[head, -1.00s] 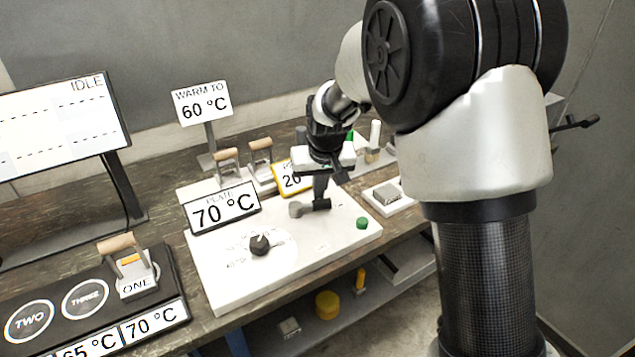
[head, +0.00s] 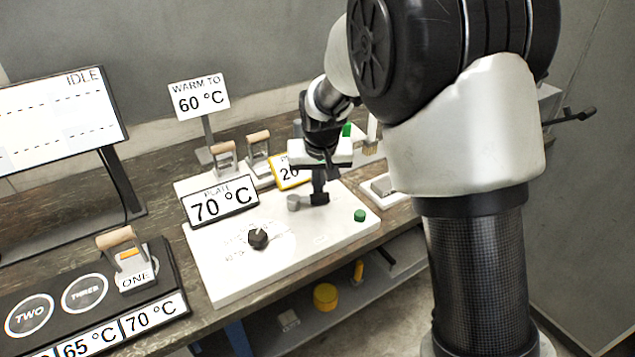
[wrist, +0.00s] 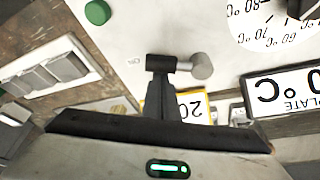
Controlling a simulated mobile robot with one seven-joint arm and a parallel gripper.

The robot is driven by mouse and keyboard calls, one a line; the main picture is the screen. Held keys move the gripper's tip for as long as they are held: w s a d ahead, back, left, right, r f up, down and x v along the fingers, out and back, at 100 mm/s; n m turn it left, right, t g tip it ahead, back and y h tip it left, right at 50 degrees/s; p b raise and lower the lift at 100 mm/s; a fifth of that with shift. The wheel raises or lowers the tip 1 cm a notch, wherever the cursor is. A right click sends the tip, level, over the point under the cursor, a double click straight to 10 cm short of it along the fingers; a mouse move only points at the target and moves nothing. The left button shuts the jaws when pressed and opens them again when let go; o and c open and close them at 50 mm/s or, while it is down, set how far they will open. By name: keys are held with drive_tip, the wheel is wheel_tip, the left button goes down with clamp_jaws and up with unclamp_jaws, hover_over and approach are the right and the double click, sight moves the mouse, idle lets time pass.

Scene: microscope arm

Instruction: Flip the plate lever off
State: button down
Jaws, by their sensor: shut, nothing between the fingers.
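The plate lever (head: 295,203) is a short grey knob on a side arm, low on the white hotplate unit (head: 290,265). In the wrist view its round grey end (wrist: 202,66) points right, with a short shaft running left to my fingertips. My gripper (head: 318,198) is shut and empty, pointing down at the shaft end of the lever. In the wrist view the gripper (wrist: 162,64) overlaps that end; I cannot tell if it touches. The fingers hide the lever's left part. Small lettering beside it is unreadable.
A black dial (head: 258,239) and green button (head: 359,215) are on the same unit. The 70 °C plate display (head: 220,203) and a yellow-edged display (head: 289,171) stand behind. Two wooden-handled holders (head: 258,155) are further back. The unit's front is clear.

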drive_tip(key=s+m, duration=0.1)
drive_tip(key=m, duration=0.1)
drive_tip(key=s+m+h+p, duration=0.1)
drive_tip(key=m, duration=0.1)
drive_tip(key=shift+s+d, duration=0.2)
drive_tip(key=shift+s, duration=0.05)
drive_tip(key=m, duration=0.1)
drive_tip(key=s+m+h, duration=0.1)
drive_tip(key=m, duration=0.1)
drive_tip(key=shift+s+p, duration=0.25)
drive_tip(key=shift+p, duration=0.05)
drive_tip(key=s+m, duration=0.1)
drive_tip(key=m, duration=0.1)
drive_tip(key=s+a+m+g+h+p, duration=0.1)
drive_tip(key=m, duration=0.1)
drive_tip(key=shift+s+m+h, duration=0.1)
drive_tip(key=shift+m+h, duration=0.2)
drive_tip(key=shift+s+a+g+p, duration=0.15)
drive_tip(key=shift+s+g+p, duration=0.15)
drive_tip(key=shift+a, duration=0.1)
drive_tip(key=d, duration=0.1)
drive_tip(key=w+d, duration=0.1)
drive_tip(key=w+d+r, duration=0.1)
drive_tip(key=shift+w+d, duration=0.15)
drive_tip(key=shift+d, duration=0.25)
drive_tip(key=p+v, duration=0.1)
drive_tip(key=v, duration=0.9)
drive_tip(key=shift+a, duration=0.3)
drive_tip(key=shift+f, duration=0.15)
